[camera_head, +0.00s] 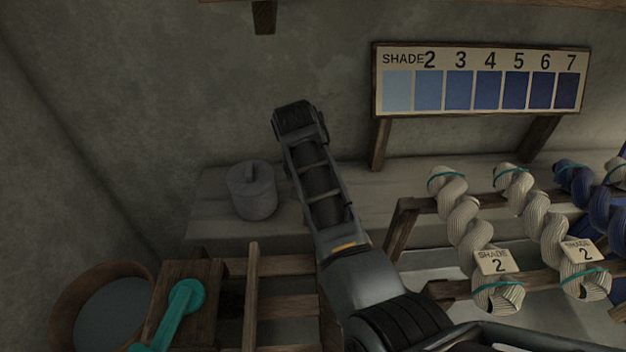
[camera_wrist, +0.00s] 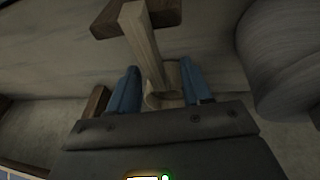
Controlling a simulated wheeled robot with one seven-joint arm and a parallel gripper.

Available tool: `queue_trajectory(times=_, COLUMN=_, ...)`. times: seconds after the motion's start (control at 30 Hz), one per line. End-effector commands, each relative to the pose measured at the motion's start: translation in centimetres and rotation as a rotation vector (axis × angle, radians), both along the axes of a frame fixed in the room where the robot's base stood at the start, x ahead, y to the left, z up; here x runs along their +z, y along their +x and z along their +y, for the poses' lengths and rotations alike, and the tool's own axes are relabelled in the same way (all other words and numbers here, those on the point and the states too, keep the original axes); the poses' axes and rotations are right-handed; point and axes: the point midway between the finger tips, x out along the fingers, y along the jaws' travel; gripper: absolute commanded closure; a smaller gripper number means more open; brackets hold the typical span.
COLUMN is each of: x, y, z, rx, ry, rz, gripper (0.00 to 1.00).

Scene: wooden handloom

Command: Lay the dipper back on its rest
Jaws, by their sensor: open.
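In the wrist view a pale wooden dipper (camera_wrist: 146,48) shows its handle running up the picture, with what looks like its rounded end low between the fingers. The upper handle overlaps a dark wooden piece, seemingly the rest (camera_wrist: 108,20); I cannot tell whether they touch. My gripper (camera_wrist: 160,88) is open, with one blue finger on each side of the dipper. I see no clear contact between fingers and wood. In the head view my arm hides the dipper, the rest and the fingers.
A grey lidded pot (camera_head: 252,192) stands on the ledge beside my arm; its round side is close at right in the wrist view (camera_wrist: 290,50). Yarn skeins (camera_head: 462,225) hang on a rack at right. A shade board (camera_head: 480,80) stands behind. A teal handle (camera_head: 178,310) and tub are at lower left.

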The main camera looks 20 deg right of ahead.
Motion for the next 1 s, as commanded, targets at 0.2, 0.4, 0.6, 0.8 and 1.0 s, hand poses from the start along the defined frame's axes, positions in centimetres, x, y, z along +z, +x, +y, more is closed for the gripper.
queue_trajectory(times=0.2, x=0.7, y=-0.1, z=0.2, rx=0.0, ry=-0.001, rz=-0.002, gripper=0.51)
queue_trajectory(times=0.4, x=3.6, y=-0.6, z=0.9, rx=0.001, ry=0.0, rz=-0.003, gripper=0.51)
queue_trajectory(times=0.6, x=6.3, y=-1.2, z=1.5, rx=0.0, ry=0.0, rz=-0.001, gripper=0.51)
queue_trajectory(times=0.8, x=7.4, y=-1.5, z=1.8, rx=0.0, ry=0.0, rz=0.0, gripper=0.51)
queue_trajectory(times=1.0, x=7.4, y=-1.5, z=1.8, rx=0.001, ry=0.0, rz=0.0, gripper=0.51)
